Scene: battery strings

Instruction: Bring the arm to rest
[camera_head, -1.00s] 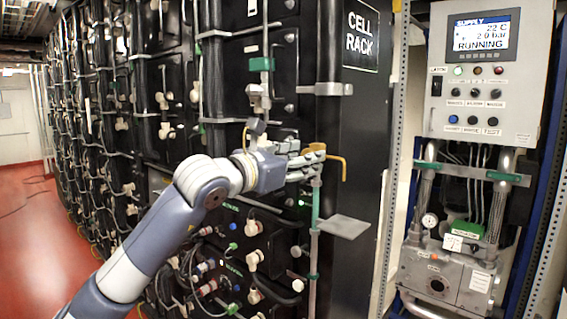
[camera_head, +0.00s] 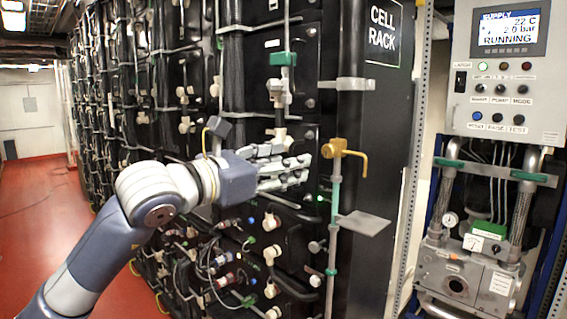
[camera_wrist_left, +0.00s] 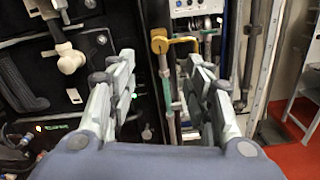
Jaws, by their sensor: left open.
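My left arm (camera_head: 150,200) comes in from the lower left in the head view. Its gripper (camera_head: 305,168) is open and empty in front of the black cell rack (camera_head: 388,110). Its fingertips point right, just short of a brass valve (camera_head: 335,147) with a yellow lever, on a green and grey vertical pipe. In the left wrist view the open fingers (camera_wrist_left: 162,85) stand wide apart. The brass valve (camera_wrist_left: 159,42) shows beyond and between them, with its yellow lever pointing right. A gap shows between the fingers and the valve. My right gripper is not in view.
A grey plate (camera_head: 362,223) juts from the pipe below the valve. The supply panel (camera_head: 510,75) reads RUNNING, with a pump unit (camera_head: 465,272) below it. Hoses and fittings (camera_head: 225,262) crowd the rack's lower front. Red floor (camera_head: 40,215) is open at the left.

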